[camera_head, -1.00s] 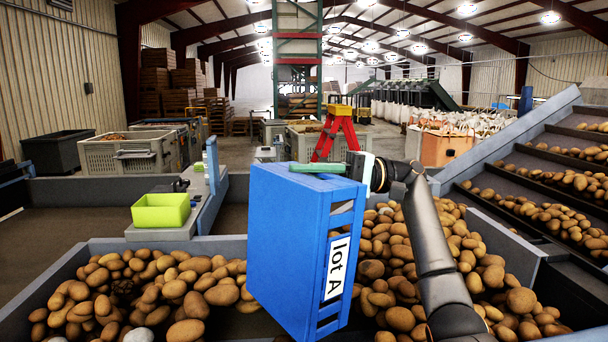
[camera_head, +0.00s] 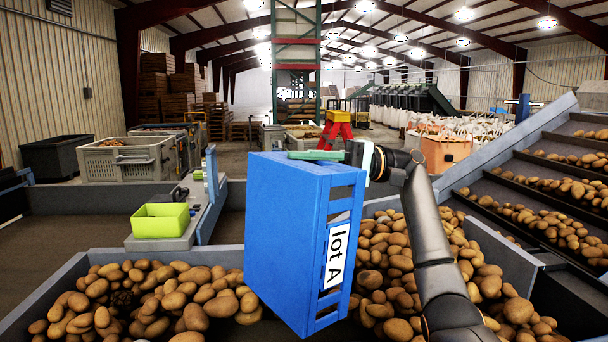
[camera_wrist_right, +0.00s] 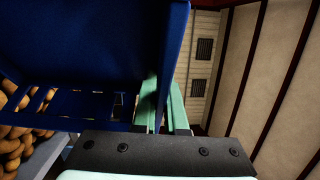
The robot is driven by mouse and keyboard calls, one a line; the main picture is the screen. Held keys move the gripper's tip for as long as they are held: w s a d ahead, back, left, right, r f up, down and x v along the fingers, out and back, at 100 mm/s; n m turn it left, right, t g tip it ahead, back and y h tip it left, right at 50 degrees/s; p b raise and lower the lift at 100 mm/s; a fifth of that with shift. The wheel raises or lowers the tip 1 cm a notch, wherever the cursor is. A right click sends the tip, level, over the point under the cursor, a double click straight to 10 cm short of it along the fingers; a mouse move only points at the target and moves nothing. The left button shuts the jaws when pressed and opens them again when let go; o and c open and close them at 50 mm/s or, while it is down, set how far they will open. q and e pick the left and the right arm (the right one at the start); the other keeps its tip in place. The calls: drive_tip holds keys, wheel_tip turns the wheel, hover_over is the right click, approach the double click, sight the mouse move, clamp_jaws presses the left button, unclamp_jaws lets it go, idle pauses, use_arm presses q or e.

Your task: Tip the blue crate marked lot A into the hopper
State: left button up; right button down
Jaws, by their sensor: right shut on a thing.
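The blue crate (camera_head: 285,235) marked "lot A" is tipped up on its side above the potatoes in the hopper (camera_head: 62,285). Its label faces right and its inside is turned away from the head camera. My right gripper (camera_head: 318,155) is shut on the crate's upper edge. In the right wrist view the crate (camera_wrist_right: 75,40) fills the upper left, with its wall between the green fingers (camera_wrist_right: 160,110). Potatoes lie in the hopper on both sides of the crate. I cannot see whether potatoes remain inside it. My left gripper does not show.
A lime green bin (camera_head: 160,220) stands on a ledge behind the hopper. A slatted conveyor (camera_head: 540,205) carrying potatoes rises at the right. A red stepladder (camera_head: 338,128) and a pale box (camera_head: 125,160) stand farther back.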

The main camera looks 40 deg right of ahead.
drive_tip(key=a+f+n+g+h, duration=0.2)
drive_tip(key=a+h, duration=0.6)
drive_tip(key=a, duration=1.2)
wheel_tip(320, 180, down, 2)
drive_tip(key=shift+s+a+n+h, duration=0.2)
drive_tip(key=shift+a+n+h, duration=0.05)
drive_tip(key=shift+n+h, duration=0.15)
drive_tip(key=a+f+n+h, duration=0.1)
drive_tip(key=a+f+h, duration=0.3)
drive_tip(key=f, duration=0.5)
drive_tip(key=a+f+n+h, duration=0.1)
drive_tip(key=a+f+h, duration=0.4)
drive_tip(key=f, duration=0.4)
drive_tip(key=shift+a, duration=0.8)
drive_tip(key=shift+s+f, duration=0.1)
drive_tip(key=shift+s, duration=0.05)
